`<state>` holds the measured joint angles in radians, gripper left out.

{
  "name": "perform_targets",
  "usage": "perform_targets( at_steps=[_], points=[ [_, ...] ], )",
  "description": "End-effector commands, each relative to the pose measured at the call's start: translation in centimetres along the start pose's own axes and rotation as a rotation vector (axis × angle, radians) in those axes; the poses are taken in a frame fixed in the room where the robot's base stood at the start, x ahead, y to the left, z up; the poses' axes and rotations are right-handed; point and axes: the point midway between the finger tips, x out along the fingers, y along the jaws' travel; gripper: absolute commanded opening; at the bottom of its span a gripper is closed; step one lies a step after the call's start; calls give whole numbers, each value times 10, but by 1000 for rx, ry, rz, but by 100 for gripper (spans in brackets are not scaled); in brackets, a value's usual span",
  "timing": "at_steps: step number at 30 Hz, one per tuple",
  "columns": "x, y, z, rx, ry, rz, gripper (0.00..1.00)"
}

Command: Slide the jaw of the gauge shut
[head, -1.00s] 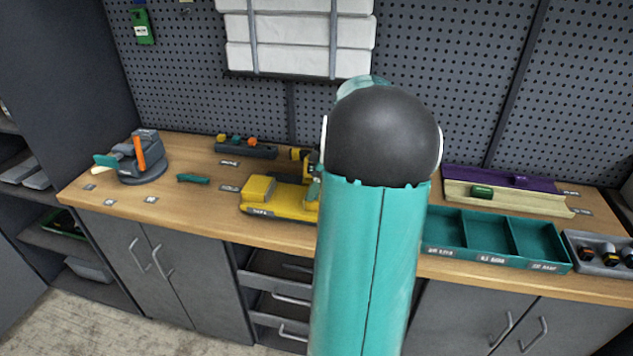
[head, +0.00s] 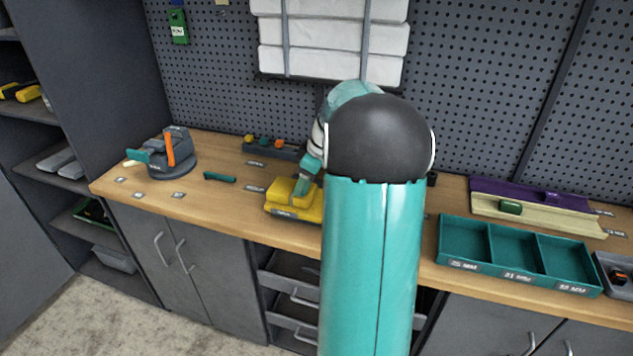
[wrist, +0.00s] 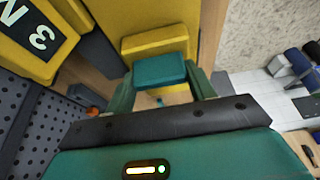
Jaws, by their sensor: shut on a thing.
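The yellow gauge (head: 290,212) lies on the wooden bench, left of my arm in the head view. Its right part is hidden behind my arm. A raised yellow block, which I take for its jaw (head: 282,187), stands on its left part. My gripper (head: 303,187) reaches down at this block, its teal fingers against it. In the wrist view my gripper (wrist: 160,85) is shut at the yellow block (wrist: 155,43), with teal parts in front of it. The exact contact and the jaw's gap are hidden.
A teal tray (head: 515,255) with compartments stands right of my arm. Behind it are purple and cream rails (head: 530,199). A grey fixture with an orange lever (head: 170,152) and a small teal piece (head: 219,177) are at the left.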

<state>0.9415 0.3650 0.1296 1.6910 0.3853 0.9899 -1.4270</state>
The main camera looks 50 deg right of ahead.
Motion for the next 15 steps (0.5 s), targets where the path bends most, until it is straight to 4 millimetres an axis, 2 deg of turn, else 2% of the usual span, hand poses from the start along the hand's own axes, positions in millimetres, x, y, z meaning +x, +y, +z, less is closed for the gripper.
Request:
perform_targets(
  at_steps=[6, 7, 9, 10, 15],
  points=[
    [0, 0, -6, -3, 8, 3, 14],
    [0, 0, -6, -3, 9, 3, 60],
    [0, 0, -5, -3, 8, 2, 74],
    [0, 0, -5, -2, 7, 2, 76],
    [0, 0, -3, -1, 6, 2, 76]
  ],
)
